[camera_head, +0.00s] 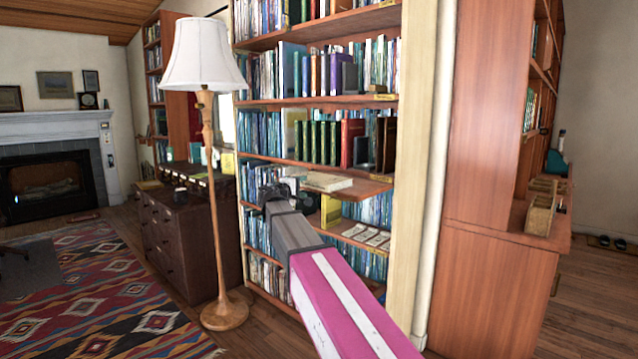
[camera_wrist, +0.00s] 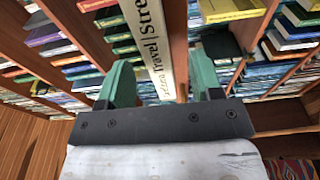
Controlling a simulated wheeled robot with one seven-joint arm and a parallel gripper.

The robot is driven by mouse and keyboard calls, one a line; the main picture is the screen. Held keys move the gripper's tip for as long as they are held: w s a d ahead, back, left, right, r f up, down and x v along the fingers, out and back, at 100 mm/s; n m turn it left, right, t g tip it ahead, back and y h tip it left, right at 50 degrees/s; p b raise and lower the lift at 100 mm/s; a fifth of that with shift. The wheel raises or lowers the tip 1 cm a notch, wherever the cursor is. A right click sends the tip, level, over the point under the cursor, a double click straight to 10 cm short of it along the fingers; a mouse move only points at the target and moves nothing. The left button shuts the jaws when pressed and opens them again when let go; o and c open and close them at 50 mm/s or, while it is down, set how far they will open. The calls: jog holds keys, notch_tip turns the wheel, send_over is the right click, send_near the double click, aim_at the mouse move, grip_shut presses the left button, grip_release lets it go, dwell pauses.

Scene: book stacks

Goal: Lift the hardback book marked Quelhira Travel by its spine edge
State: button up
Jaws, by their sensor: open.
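The cream hardback book (camera_wrist: 150,45) shows in the wrist view with its spine toward me. "Travel" and part of a further word are readable on the spine; the rest is partly hidden or cut off. In the head view a cream book (camera_head: 327,182) lies flat on a shelf, with its near end by my gripper (camera_head: 277,192). In the wrist view my gripper (camera_wrist: 165,82) is open, its two green fingers either side of the spine's near end. I cannot tell whether either finger touches the book.
The bookcase shelf (camera_head: 365,188) juts out under the cream book. Upright books (camera_head: 318,142) fill the shelf above. A yellow book (camera_head: 330,211) stands below, near several flat books (camera_head: 367,235). A floor lamp (camera_head: 212,190) stands left of my arm. The rug (camera_head: 100,285) area is open.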

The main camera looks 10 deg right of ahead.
aim_at(306, 183)
jog(key=x, duration=0.4)
jog(key=shift+w+d+r, duration=0.1)
jog(key=shift+r, duration=0.15)
grip_shut()
jog(key=shift+r, duration=0.15)
